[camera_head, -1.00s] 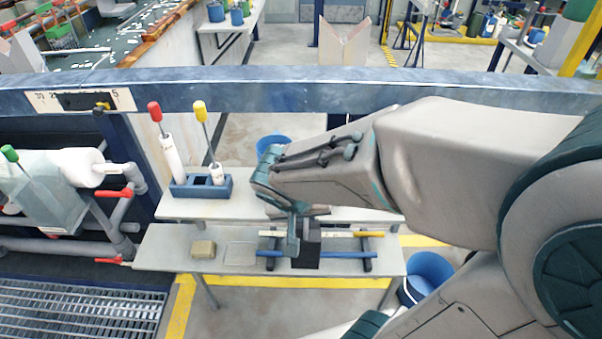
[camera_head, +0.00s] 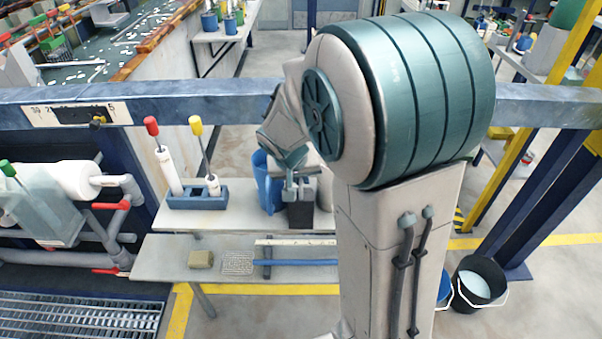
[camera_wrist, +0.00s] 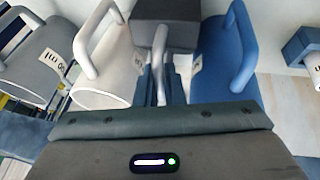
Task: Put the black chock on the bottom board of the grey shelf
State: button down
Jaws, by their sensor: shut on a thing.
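The black chock (camera_head: 300,214) is a small dark block, and it also shows at the top of the wrist view (camera_wrist: 166,22). My gripper (camera_head: 291,186) is shut on it from above, and in the wrist view the fingers (camera_wrist: 160,75) reach its near side. The chock is over the right part of the rear grey board (camera_head: 235,219). I cannot tell whether it touches that board. The front grey board (camera_head: 160,262) lies nearer to me. I cannot tell which board is the grey shelf's bottom one; my arm hides their right ends.
A blue jug (camera_head: 265,185) stands close left of my gripper, and a white jug (camera_wrist: 103,58) is close in the wrist view. A blue holder (camera_head: 190,200) with two tools is on the rear board. A tan block (camera_head: 201,259) and a blue bar (camera_head: 295,263) are on the front board.

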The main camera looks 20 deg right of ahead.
jog(key=shift+w+d+r, duration=0.1)
jog(key=shift+w+d, duration=0.1)
jog(key=shift+w, duration=0.4)
jog(key=shift+w+d, duration=0.2)
jog(key=shift+w, duration=0.35)
jog(key=shift+f, duration=0.9)
jog(key=c, duration=2)
grip_release()
jog(key=shift+f, duration=0.1)
jog(key=o, duration=0.5)
jog(key=shift+c, duration=0.2)
